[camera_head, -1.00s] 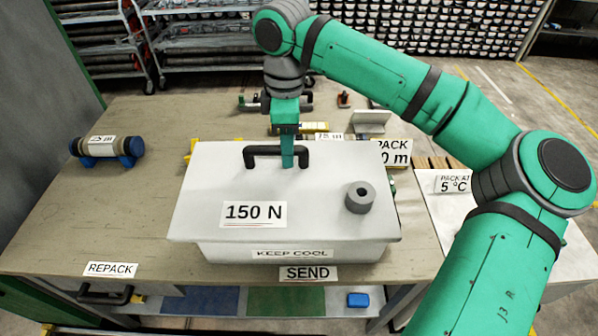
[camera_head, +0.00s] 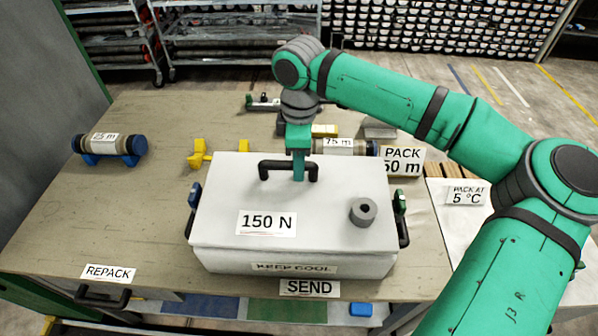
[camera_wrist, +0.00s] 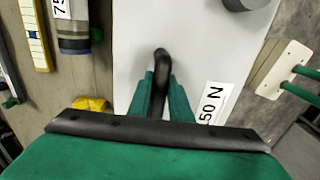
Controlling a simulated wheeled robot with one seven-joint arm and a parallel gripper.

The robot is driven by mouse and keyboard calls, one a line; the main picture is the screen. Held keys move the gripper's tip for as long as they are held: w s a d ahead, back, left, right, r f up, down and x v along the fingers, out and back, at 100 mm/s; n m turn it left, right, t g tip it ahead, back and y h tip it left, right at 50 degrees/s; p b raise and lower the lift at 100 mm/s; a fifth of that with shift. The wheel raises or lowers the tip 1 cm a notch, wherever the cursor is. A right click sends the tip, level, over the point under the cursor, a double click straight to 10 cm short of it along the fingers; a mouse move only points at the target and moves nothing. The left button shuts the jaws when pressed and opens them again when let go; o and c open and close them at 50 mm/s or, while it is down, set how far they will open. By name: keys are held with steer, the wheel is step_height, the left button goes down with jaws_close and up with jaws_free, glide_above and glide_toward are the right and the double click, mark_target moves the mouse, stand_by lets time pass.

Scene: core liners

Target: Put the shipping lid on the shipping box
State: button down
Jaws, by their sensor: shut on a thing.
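The white shipping lid (camera_head: 332,190), marked "150 N", lies over the top of the white shipping box (camera_head: 235,262), whose front face carries a "KEEP COOL" label. The lid looks roughly lined up with the box; I cannot tell whether it is fully seated. My gripper (camera_head: 298,176) is shut on the lid's black handle (camera_head: 264,172). The wrist view shows the green fingers on either side of the handle (camera_wrist: 161,65). A grey cylinder (camera_head: 363,211) with a hole sits on the lid's right part. The box's inside is hidden.
Latches show at the box's left (camera_head: 194,197) and right (camera_head: 400,204) sides. A yellow cradle (camera_head: 203,155) and a "75 m" core (camera_head: 345,146) lie behind the box. A core with blue ends (camera_head: 108,145) rests at left. The table's left front is clear.

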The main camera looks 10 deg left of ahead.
step_height(320, 180, down, 3)
steer(key=shift+r, duration=0.2)
steer(key=c, duration=1.6)
jaws_free()
steer(key=shift+w+r, duration=0.1)
steer(key=shift+r, duration=0.25)
step_height(320, 180, up, 10)
steer(key=shift+a, duration=0.15)
steer(key=shift+r, duration=0.65)
